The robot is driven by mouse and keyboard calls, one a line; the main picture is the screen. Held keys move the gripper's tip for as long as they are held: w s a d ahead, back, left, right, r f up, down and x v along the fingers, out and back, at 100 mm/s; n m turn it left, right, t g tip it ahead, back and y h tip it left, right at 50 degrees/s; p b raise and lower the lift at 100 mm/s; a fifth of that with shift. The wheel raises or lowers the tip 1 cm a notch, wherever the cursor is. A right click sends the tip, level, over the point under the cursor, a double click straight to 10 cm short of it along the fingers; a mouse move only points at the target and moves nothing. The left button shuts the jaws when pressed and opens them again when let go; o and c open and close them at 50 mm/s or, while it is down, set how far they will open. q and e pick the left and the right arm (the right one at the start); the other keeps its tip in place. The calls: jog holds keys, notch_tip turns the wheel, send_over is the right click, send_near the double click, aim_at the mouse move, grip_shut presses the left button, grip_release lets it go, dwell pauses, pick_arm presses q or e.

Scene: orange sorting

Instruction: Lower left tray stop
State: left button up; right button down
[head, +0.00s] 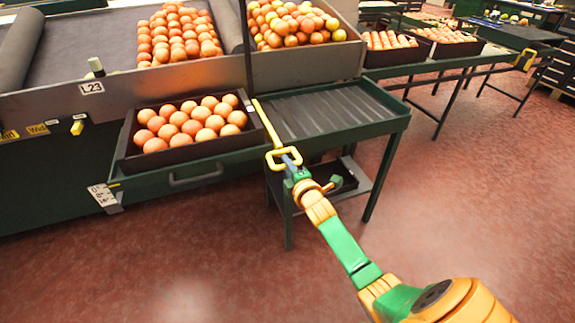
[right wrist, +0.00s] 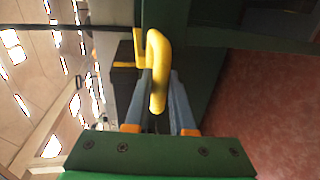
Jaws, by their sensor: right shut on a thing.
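The yellow tray stop (head: 267,125) is a long bar with a loop handle at its near end, at the right side of a dark tray (head: 197,153) of oranges. The bar slants from beside the tray down to the table's front edge. My right gripper (head: 291,160) is shut on the loop handle. In the right wrist view the yellow handle (right wrist: 160,72) passes between the two grey fingers of the gripper (right wrist: 161,108). My left gripper is not in view.
A green table (head: 385,128) with an empty ribbed surface (head: 325,108) lies right of the stop. Heaps of oranges (head: 178,35) lie on the sorter behind. A lower shelf (head: 355,190) sits under the table. The red floor (head: 460,190) is clear at right.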

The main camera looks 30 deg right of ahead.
notch_tip(320, 180, down, 4)
jog(key=shift+s+a+r+b, duration=0.1)
jog(key=shift+b, duration=0.55)
jog(key=c, duration=0.8)
grip_release()
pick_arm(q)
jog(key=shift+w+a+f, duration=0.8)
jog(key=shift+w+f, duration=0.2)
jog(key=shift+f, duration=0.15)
pick_arm(e)
jog(key=shift+o, duration=0.2)
jog(key=shift+r, duration=0.15)
pick_arm(q)
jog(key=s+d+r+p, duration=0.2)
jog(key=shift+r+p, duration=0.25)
jog(key=shift+p, duration=0.05)
pick_arm(e)
jog(key=v, duration=0.7)
